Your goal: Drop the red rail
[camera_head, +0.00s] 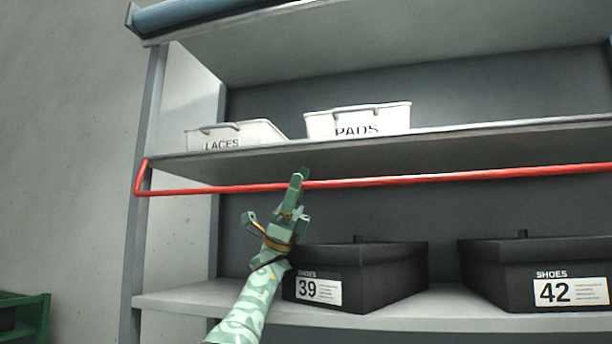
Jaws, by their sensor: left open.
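The red rail (420,180) runs across the front of the shelf unit, just below the edge of the middle shelf. Its left end bends up to the left post. My left gripper (274,202) is green and comes up from the bottom. It is open, and one finger reaches up to the rail's line and covers a short stretch of it. I cannot tell whether that finger touches the rail. Nothing shows between the fingers. My right gripper is not in view.
White bins marked LACES (262,132) and PADS (375,121) stand on the middle shelf (440,137). Black shoe boxes marked 39 (375,285) and 42 (490,275) stand on the lower shelf (190,299). A green crate (40,318) is at the bottom left.

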